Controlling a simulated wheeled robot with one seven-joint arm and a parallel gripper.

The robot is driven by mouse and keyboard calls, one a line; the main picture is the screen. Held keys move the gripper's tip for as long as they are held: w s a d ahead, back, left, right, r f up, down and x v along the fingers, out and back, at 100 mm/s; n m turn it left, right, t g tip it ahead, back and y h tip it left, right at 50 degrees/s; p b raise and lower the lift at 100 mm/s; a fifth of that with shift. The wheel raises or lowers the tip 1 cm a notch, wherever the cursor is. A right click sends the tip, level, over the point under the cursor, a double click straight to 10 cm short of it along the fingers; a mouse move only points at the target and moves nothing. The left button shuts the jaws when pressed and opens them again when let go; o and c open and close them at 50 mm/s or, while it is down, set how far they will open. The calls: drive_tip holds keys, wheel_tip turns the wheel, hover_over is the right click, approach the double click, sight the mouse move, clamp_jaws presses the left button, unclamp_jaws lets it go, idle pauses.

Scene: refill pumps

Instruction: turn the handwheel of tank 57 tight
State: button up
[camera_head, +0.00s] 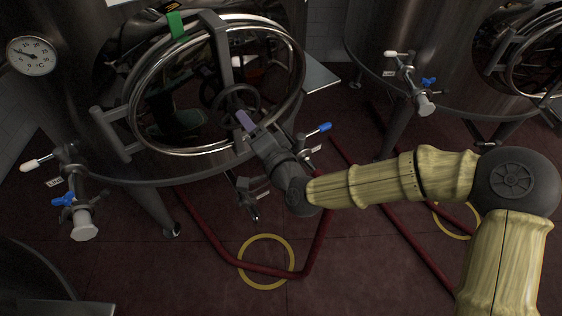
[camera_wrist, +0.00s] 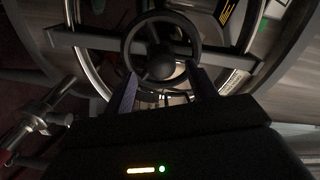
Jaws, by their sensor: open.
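The dark handwheel (camera_head: 236,87) sits in front of the round open-looking manway of the left steel tank (camera_head: 85,110). In the wrist view the handwheel (camera_wrist: 160,66) shows a round rim, spokes and a central hub. I cannot read a number 57 on the tank. My gripper (camera_head: 244,121) is at the lower part of the handwheel. In the wrist view my gripper's two fingers (camera_wrist: 165,88) are spread apart, one on each side below the hub, with nothing held between them. I cannot tell whether a fingertip touches the rim.
A shiny ring (camera_head: 140,97) and a crossbar surround the handwheel. Valves with blue handles (camera_head: 63,199) stick out at the left and near my wrist. A temperature dial (camera_head: 31,55) is at upper left. Red hoses (camera_head: 212,244) and yellow floor rings (camera_head: 242,260) lie below.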

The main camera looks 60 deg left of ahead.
drive_tip(key=w+d, duration=0.1)
drive_tip(key=d, duration=1.4)
drive_tip(key=shift+b, duration=0.3)
